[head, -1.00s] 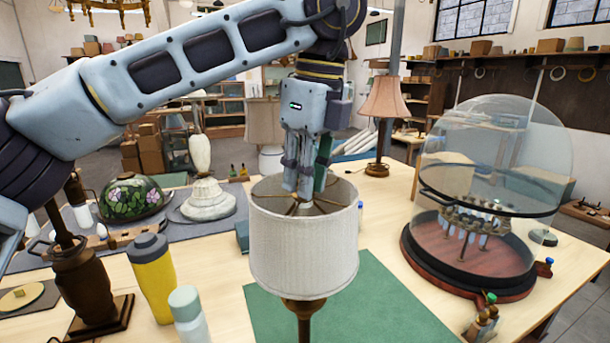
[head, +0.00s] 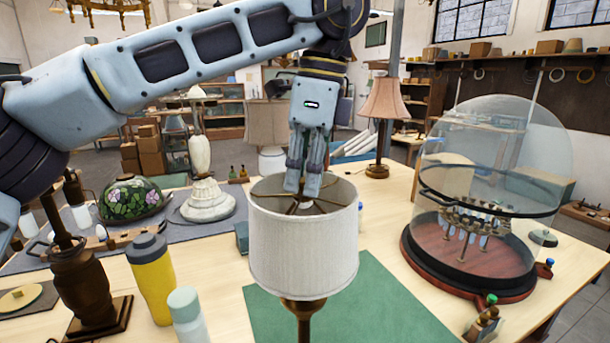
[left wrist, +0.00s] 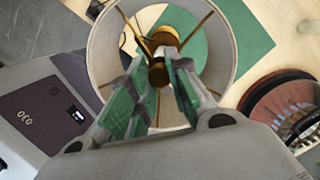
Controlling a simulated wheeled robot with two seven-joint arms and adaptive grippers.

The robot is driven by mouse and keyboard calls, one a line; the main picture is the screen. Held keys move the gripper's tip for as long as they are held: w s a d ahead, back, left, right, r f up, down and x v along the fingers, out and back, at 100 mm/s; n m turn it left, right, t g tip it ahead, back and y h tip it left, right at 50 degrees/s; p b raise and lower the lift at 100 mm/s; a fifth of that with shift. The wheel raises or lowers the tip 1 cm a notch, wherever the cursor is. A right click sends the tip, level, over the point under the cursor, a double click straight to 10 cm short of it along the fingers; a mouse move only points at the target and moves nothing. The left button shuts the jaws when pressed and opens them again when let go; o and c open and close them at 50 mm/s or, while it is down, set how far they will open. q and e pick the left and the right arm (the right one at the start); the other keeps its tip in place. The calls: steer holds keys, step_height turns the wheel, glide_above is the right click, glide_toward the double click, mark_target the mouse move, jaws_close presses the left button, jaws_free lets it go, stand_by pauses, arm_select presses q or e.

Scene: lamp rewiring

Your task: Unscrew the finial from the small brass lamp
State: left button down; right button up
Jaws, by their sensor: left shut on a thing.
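The small brass lamp stands in the middle foreground with a pale fabric shade (head: 303,250) and a brass stem (head: 304,312). My left gripper (head: 303,194) points down into the open top of the shade. In the left wrist view the gripper's green-padded fingers (left wrist: 158,98) are at the brass finial (left wrist: 158,74), over the hub where the shade's spokes meet. The gripper is shut on the finial. In the head view the finial is hidden by the fingers and shade. My right gripper is in neither view.
A green mat (head: 385,310) lies under the lamp. A glass dome (head: 490,170) on a dark red base stands right. A yellow bottle (head: 152,283), a pale bottle (head: 187,318) and a dark brown lamp base (head: 85,285) stand left. A brown-shaded lamp (head: 384,100) stands behind.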

arm_select(q)
steer(key=shift+n, duration=1.5)
steer(key=c, duration=1.3)
jaws_free()
steer(key=shift+o, duration=0.2)
steer(key=m, duration=0.4)
steer(key=shift+m+t, duration=0.3)
steer(key=shift+m, duration=1.7)
